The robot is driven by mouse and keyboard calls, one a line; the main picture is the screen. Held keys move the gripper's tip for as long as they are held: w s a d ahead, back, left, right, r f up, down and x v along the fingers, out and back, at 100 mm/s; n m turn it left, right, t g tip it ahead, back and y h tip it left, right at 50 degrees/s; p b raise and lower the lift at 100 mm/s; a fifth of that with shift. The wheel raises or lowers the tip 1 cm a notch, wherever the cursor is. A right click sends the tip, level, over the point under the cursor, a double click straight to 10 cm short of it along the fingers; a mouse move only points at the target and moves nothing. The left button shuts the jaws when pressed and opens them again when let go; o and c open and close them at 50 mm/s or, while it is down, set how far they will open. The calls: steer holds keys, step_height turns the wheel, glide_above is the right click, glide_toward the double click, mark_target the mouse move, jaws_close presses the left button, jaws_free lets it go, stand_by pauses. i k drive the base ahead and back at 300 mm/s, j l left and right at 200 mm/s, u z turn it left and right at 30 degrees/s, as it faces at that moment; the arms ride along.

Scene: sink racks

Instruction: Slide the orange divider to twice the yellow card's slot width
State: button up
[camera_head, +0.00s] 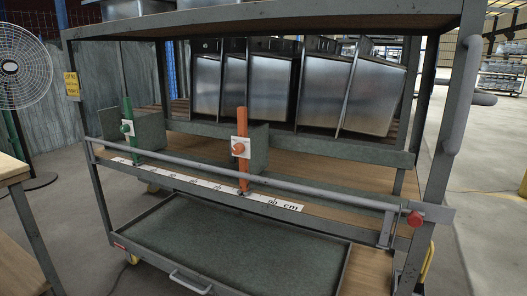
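The orange divider (243,178) is an upright orange post with a white plate and orange knob, backed by a grey-green panel. It stands on the front rail near the middle of the rack. A similar green divider (127,108) stands upright to its left, with a gap between them. A white scale strip (205,184) marked in cm runs along the rail below both; "90 cm" shows near its right end. The yellow card (72,84) hangs on the rack's left upright; its lettering is too small to read surely. My gripper is not in view.
A grey bar (320,191) runs along the front, with a red knob (415,219) at its right end. Several metal sinks (270,88) lean on the shelf behind. A handled tray (235,245) sits below. A wooden table (10,168) is at left, a fan (22,68) behind it.

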mark_target(255, 159)
steer(key=j+u, duration=0.1)
steer(key=u, duration=0.25)
steer(key=i+j+u, duration=0.1)
steer(key=u, duration=0.25)
steer(key=i+j+u, duration=0.25)
steer(key=i+j, duration=0.35)
steer(key=i+j+u, duration=0.3)
steer(key=i+j, duration=0.2)
steer(key=i, duration=0.15)
steer(key=z, duration=1.8)
